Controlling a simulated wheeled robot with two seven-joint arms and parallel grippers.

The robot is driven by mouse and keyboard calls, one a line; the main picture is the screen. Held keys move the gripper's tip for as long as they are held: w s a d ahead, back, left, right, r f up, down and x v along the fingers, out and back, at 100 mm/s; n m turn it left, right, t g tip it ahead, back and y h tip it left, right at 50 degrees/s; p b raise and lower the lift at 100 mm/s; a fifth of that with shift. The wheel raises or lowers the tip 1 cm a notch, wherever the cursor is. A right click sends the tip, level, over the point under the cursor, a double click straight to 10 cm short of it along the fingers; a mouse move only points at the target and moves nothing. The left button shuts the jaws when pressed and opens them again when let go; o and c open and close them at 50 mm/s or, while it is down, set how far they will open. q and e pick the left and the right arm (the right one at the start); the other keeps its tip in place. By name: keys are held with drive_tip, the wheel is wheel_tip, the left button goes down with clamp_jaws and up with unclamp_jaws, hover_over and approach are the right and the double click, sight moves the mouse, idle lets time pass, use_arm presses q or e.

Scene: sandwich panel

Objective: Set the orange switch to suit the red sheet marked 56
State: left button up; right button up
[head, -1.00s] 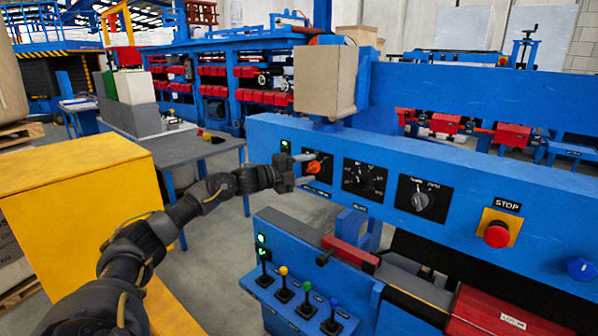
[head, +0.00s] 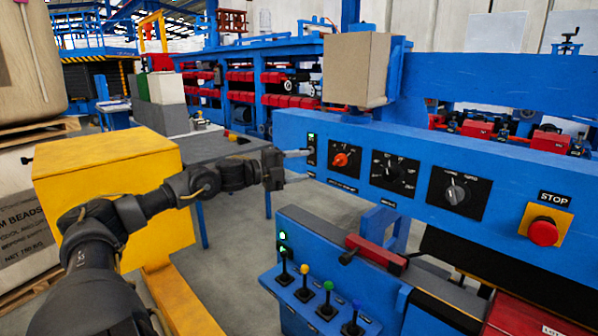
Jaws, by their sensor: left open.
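The orange switch (head: 341,159) is a small knob on a black dial plate at the left part of the blue panel (head: 420,150). Its marks are too small to read. My left gripper (head: 298,166) is open and empty, just left of the orange switch and apart from it, its fingers pointing toward the panel. A red sheet or slab (head: 515,314) lies at the bottom right, with a white label cut by the frame edge; its number cannot be read. My right gripper is out of view.
Right of the orange switch are a black dial (head: 393,170), a grey knob (head: 455,194) and a red stop button (head: 543,232). Below stands a blue box with several coloured levers (head: 328,300). A yellow cabinet (head: 105,160) stands left, beneath my arm.

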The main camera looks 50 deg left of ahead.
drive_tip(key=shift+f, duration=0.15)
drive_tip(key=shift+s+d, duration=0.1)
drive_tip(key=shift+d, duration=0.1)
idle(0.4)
